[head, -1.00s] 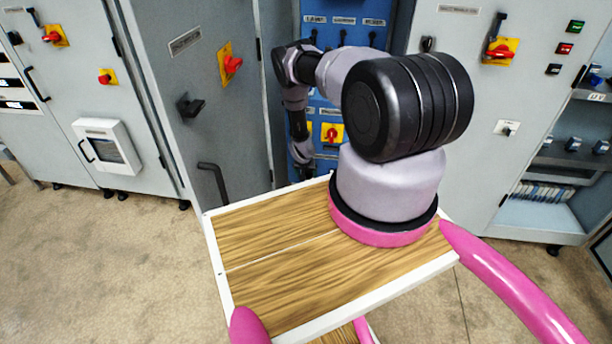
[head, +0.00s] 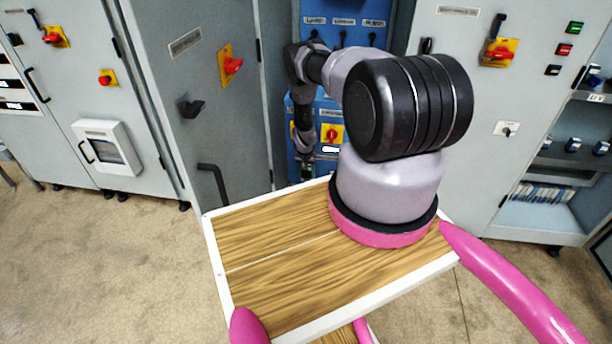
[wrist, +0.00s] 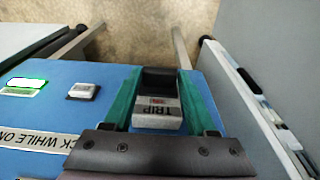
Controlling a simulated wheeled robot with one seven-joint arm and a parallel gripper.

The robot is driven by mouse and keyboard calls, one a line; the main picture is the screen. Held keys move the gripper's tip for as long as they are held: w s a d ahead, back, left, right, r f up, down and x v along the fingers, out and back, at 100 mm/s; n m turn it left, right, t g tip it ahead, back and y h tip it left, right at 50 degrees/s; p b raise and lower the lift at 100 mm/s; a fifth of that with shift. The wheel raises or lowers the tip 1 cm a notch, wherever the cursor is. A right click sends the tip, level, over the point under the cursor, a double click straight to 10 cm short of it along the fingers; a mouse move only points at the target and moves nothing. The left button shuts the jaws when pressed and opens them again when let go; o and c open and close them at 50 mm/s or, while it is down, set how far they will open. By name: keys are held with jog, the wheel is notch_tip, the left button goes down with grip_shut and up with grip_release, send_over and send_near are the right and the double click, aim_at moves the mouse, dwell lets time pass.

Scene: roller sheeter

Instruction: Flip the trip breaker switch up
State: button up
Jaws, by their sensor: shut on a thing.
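In the wrist view, the trip breaker switch (wrist: 158,79) shows as a black piece between the tips of the two green fingers. Next to it is a pale block (wrist: 157,121) with an upside-down "TRIP" label and a small red mark. My gripper (wrist: 160,84) is shut on the black switch piece, with one finger on each side. In the head view, my gripper (head: 306,174) is low in front of the blue cabinet (head: 342,37) and small. The switch is hidden there by my arm. Whether the switch sits up or down cannot be told.
In the wrist view, a blue panel (wrist: 55,112) carries a green-lit button and a small white one. A grey cabinet wall (wrist: 275,60) stands close on the right. In the head view, a grey cabinet (head: 205,110) with a red rotary knob stands left of the blue one.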

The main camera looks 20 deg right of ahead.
dwell(0.4)
jog(key=o, duration=1.4)
jog(key=shift+r, duration=0.1)
jog(key=shift+c, duration=0.2)
notch_tip(320, 180, up, 11)
jog(key=s, duration=0.1)
jog(key=shift+a, duration=0.4)
jog(key=shift+f, duration=0.2)
jog(key=shift+s, duration=0.1)
